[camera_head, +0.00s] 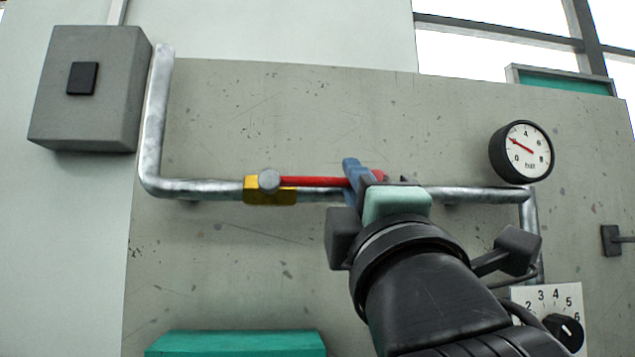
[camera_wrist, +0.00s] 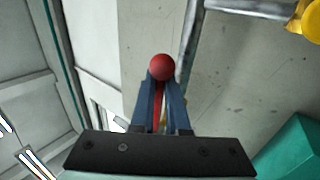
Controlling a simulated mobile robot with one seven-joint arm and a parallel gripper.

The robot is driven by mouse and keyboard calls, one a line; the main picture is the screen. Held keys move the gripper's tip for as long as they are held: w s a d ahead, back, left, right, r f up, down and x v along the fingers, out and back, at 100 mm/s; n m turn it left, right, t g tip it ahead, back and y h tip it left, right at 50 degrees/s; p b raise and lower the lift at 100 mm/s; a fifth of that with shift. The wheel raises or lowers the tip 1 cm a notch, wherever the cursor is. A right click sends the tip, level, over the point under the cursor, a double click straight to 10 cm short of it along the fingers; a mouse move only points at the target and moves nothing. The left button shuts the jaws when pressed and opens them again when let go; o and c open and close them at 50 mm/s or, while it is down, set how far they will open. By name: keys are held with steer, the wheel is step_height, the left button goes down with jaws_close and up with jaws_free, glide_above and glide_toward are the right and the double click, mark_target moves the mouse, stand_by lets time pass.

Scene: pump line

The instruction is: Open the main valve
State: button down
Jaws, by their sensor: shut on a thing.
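The main valve has a yellow body (camera_head: 270,190) on the horizontal metal pipe, with a round grey hub at its front. Its red lever (camera_head: 315,181) extends right from the hub, roughly in line with the pipe. My gripper (camera_head: 360,172) has its blue fingers closed around the lever near its right end. In the wrist view, the fingers of my gripper (camera_wrist: 161,95) lie on both sides of the red lever, and its red ball end (camera_wrist: 162,67) shows just beyond the fingertips. My wrist hides part of the pipe right of the lever.
A pressure gauge (camera_head: 522,151) sits at the right, its needle pointing up and left. A numbered dial (camera_head: 564,330) is at the lower right. A grey box (camera_head: 88,88) is at the upper left. A teal block (camera_head: 235,343) stands below.

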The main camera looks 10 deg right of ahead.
steer(key=c, duration=0.9)
jaws_free()
steer(key=shift+d+r, duration=0.1)
steer(key=b+v, duration=0.7)
steer(key=v, duration=0.6)
